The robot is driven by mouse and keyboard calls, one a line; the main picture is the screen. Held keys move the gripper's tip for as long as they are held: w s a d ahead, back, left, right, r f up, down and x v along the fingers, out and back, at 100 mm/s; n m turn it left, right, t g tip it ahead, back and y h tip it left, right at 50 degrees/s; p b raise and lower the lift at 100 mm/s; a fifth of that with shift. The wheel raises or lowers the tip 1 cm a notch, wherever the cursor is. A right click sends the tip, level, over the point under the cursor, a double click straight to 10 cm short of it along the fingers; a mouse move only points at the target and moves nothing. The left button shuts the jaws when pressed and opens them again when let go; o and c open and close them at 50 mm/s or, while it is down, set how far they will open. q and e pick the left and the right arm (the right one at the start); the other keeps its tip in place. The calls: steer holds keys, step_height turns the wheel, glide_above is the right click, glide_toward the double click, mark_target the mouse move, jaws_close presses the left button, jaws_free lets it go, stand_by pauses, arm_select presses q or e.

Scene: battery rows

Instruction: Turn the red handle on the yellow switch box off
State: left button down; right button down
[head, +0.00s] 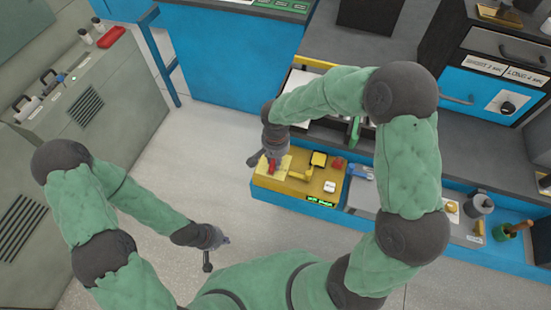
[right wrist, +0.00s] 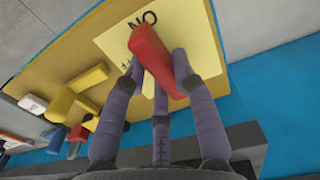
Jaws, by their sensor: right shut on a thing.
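The yellow switch box (head: 300,194) is at the front edge of the blue bench in the head view; its yellow face (right wrist: 75,45) fills the upper left of the right wrist view. The red handle (right wrist: 150,55) stands over a pale label plate (right wrist: 201,50) marked "ON", seen upside down; it also shows in the head view (head: 271,168). My right gripper (right wrist: 158,72) has its fingers around the handle and is shut on it. The handle's tip lies towards the "ON" mark. My left gripper (head: 217,254) is open and empty above the floor, away from the bench.
Yellow, red and blue parts (right wrist: 78,132) lie beside the label plate. A green display (head: 318,202) is on the box's front. A grey cabinet (head: 85,100) stands at left. A black drawer unit (head: 505,45) stands at right. Floor between is clear.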

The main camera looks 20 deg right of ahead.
steer(key=n+p, duration=0.1)
steer(key=n, duration=0.3)
steer(key=shift+r+p, duration=0.1)
steer(key=shift+p, duration=0.2)
steer(key=n+p, duration=0.2)
steer(key=n, duration=0.2)
steer(key=shift+w+n, duration=0.15)
steer(key=shift+n, duration=0.15)
steer(key=n+p, duration=0.2)
steer(key=n, duration=0.2)
steer(key=shift+w, duration=0.1)
steer(key=shift+w+a+n+p, duration=0.1)
steer(key=shift+n+p, duration=1.05)
steer(key=shift+n, duration=1.15)
steer(key=c, duration=1)
jaws_free()
